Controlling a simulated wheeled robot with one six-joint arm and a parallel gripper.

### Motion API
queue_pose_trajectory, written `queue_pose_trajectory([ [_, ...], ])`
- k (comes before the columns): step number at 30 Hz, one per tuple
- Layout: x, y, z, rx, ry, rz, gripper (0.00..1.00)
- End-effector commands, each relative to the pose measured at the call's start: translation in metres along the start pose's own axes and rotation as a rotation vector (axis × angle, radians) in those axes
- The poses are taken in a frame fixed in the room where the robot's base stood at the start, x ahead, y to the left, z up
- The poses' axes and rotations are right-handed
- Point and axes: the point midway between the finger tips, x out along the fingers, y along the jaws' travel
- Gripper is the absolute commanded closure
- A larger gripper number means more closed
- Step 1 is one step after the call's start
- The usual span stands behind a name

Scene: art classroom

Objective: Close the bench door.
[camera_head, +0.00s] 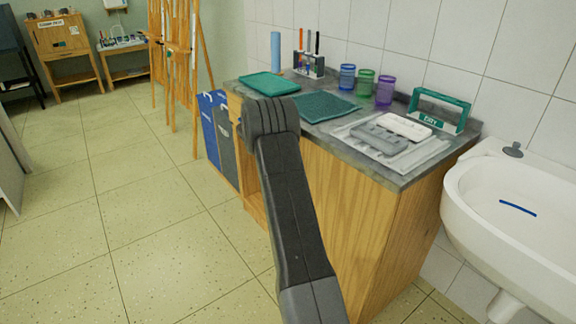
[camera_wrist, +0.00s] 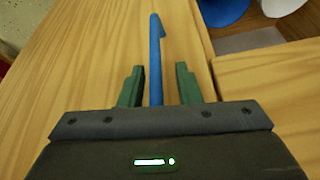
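The bench (camera_head: 330,190) has a grey top and a wooden front. Its front is partly hidden by my arm, and an opening shows at its left end. In the wrist view a wooden panel (camera_wrist: 70,75), apparently the door, carries a long blue handle (camera_wrist: 157,60). My gripper (camera_wrist: 159,78) is open, its two green fingers on either side of the handle with gaps visible on both sides. To the right of the panel's edge is another wooden panel (camera_wrist: 275,85), with an open space above it. In the head view my gripper is hidden behind the arm.
Blue (camera_wrist: 222,8) and white (camera_wrist: 282,5) items show inside the open space. The benchtop holds trays, cups and a green caddy (camera_head: 440,110). A white sink (camera_head: 515,215) stands at right. Blue-grey boards (camera_head: 217,140) and easels (camera_head: 180,60) stand left. The left floor is clear.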

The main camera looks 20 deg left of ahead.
Motion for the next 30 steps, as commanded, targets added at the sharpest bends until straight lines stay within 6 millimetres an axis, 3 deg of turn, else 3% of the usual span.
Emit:
queue_pose_trajectory([
  [10, 0.0, 0.001, 0.002, -0.001, -0.002, 0.003, 0.67],
  [14, -0.012, 0.0, 0.001, -0.001, -0.002, 0.002, 0.67],
  [24, -0.086, 0.0, 0.0, -0.001, -0.001, 0.0, 0.67],
  [30, -0.121, -0.001, -0.001, 0.0, -0.002, 0.001, 0.67],
])
